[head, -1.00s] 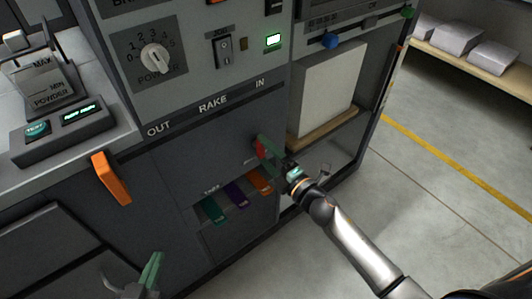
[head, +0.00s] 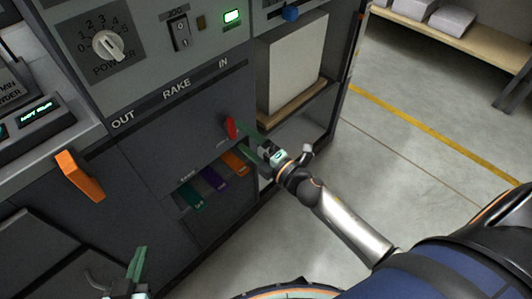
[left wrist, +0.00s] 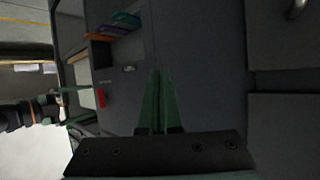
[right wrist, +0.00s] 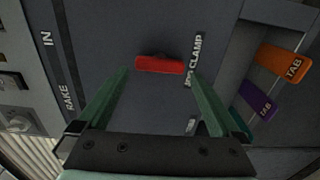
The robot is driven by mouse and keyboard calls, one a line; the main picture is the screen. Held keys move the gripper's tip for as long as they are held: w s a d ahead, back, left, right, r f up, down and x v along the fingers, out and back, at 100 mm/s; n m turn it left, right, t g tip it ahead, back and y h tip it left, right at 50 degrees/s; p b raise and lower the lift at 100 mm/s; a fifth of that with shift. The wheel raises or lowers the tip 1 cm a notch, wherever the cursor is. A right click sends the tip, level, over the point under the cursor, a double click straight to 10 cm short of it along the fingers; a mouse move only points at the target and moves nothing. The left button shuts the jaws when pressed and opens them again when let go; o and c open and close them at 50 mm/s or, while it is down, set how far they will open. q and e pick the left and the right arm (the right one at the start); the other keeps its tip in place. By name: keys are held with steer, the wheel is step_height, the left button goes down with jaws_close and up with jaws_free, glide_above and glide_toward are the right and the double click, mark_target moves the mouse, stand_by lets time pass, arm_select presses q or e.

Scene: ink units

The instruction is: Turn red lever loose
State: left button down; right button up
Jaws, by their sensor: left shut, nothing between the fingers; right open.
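The red lever (head: 231,127) sits on the dark front panel below the word IN. In the right wrist view the red lever (right wrist: 159,65) lies crosswise beside the "CLAMP" label, ahead of and between my fingertips. My right gripper (head: 246,133) is open, its green fingers (right wrist: 160,78) to either side of the lever; I cannot tell whether they touch it. The red lever also shows in the left wrist view (left wrist: 103,98). My left gripper (head: 141,250) is shut and empty, low in front of the cabinet, and its closed fingers show in the left wrist view (left wrist: 159,75).
Teal, purple and orange tabs (head: 213,178) stick out of a slot below the lever. An orange handle (head: 80,175) juts out at left. A wooden shelf (head: 290,108) with a pale block is to the lever's right. Open floor (head: 400,130) lies right of the cabinet.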

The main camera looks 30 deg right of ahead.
arm_select(q)
steer(key=shift+s+f+g, duration=0.5)
steer(key=shift+f, duration=0.35)
arm_select(e)
steer(key=v, duration=0.9)
steer(key=shift+s, duration=0.2)
steer(key=shift+d, duration=0.1)
steer(key=s+a+f+m+g+h, duration=0.2)
steer(key=s+f+m, duration=0.15)
steer(key=m, duration=0.55)
steer(key=s+a+f+m+g+h, duration=0.1)
steer(key=s+a+f+m+g, duration=0.25)
steer(key=m, duration=0.55)
arm_select(q)
steer(key=s+a+r+g+p, duration=0.1)
steer(key=r+p, duration=0.4)
steer(key=p, duration=0.5)
steer(key=s+a+r+n+g+y+p, duration=0.1)
steer(key=s+r+p, duration=0.3)
steer(key=p, duration=0.6)
steer(key=shift+r, duration=0.45)
arm_select(e)
steer(key=s+d+r+m+g, duration=0.2)
steer(key=s+r, duration=0.4)
steer(key=r, duration=0.4)
steer(key=shift+h, duration=0.4)
